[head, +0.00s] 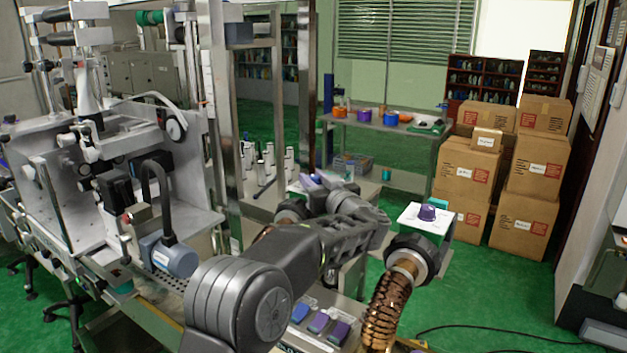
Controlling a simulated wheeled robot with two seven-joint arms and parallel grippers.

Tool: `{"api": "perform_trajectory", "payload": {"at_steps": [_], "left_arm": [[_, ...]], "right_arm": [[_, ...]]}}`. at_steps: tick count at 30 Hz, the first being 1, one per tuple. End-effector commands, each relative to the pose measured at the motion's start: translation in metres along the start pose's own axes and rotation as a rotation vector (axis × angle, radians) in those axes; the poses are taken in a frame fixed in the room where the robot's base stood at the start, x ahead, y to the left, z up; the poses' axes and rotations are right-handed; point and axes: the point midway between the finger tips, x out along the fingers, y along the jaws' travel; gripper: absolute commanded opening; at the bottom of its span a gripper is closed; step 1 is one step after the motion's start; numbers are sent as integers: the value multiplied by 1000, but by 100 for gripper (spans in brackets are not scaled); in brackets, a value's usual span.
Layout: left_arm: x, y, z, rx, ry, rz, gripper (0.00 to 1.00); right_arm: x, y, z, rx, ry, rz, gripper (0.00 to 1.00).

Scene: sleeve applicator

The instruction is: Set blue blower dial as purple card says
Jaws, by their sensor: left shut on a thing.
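The far blower carries a white plate with a blue-violet dial (308,181) on top, partly hidden by my arm. My left gripper (321,188) reaches over to this dial from the right and appears shut on it; its fingertips are small and mostly hidden by my wrist. A second blower stands nearer on the right, with a copper hose (383,312), a dark collar and a purple dial (427,213) on a white plate. My right gripper is not in view. I cannot make out a purple card or any dial marks.
Blue and purple blocks (319,322) sit on a panel below my arm. A large machine (110,170) stands at the left. Cardboard boxes (533,165) are stacked at the back right. A shelf (385,122) holds coloured rolls. Green floor is open at the right, crossed by a black cable.

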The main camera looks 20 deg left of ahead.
Motion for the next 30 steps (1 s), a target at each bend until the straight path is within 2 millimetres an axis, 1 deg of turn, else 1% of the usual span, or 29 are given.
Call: {"api": "perform_trajectory", "payload": {"at_steps": [5,6,13,14,23,26,30], "left_arm": [[0,0,-1,-1,3,1,0],[0,0,-1,-1,3,1,32],[0,0,-1,-1,2,1,51],[0,0,-1,-1,2,1,52],[-2,0,0,-1,1,2,52],[-10,0,1,-1,1,3,52],[-30,0,2,-3,1,4,52]], "right_arm": [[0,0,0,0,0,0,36],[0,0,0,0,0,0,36],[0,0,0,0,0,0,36],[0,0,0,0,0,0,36],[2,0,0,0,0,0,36],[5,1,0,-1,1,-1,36],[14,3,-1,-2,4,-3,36]]}}
